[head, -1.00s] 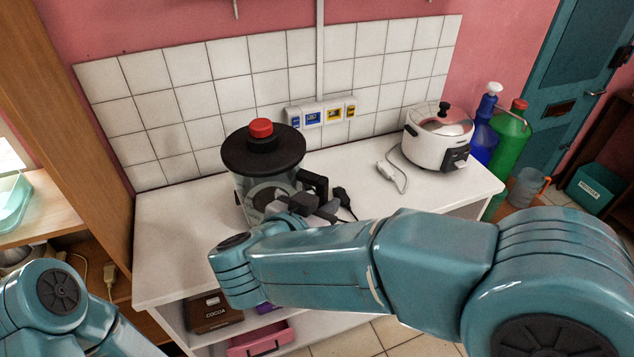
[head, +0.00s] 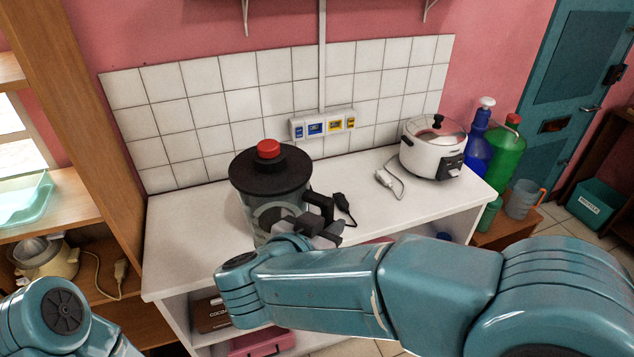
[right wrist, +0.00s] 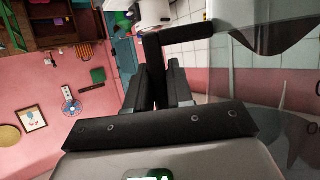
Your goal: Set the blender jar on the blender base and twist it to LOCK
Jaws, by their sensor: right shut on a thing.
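The blender jar (head: 256,212) is clear, with a wide black lid and a red cap (head: 268,149). It is upright over the left part of the white counter. My right gripper (head: 318,232) is shut on the jar's black handle (head: 319,201), at the jar's right side. In the right wrist view the handle (right wrist: 188,32) runs between the fingers (right wrist: 158,90), with the clear jar wall (right wrist: 240,75) to the right. The blender base cannot be made out; jar and arm cover the area below. My left gripper is out of view; only part of that arm shows.
A black plug and cord (head: 342,203) lie right of the jar. A white rice cooker (head: 433,150) with its plug (head: 384,179) stands at the counter's right end. A tiled wall with a socket strip (head: 322,125) is behind. The counter (head: 185,240) is clear left of the jar.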

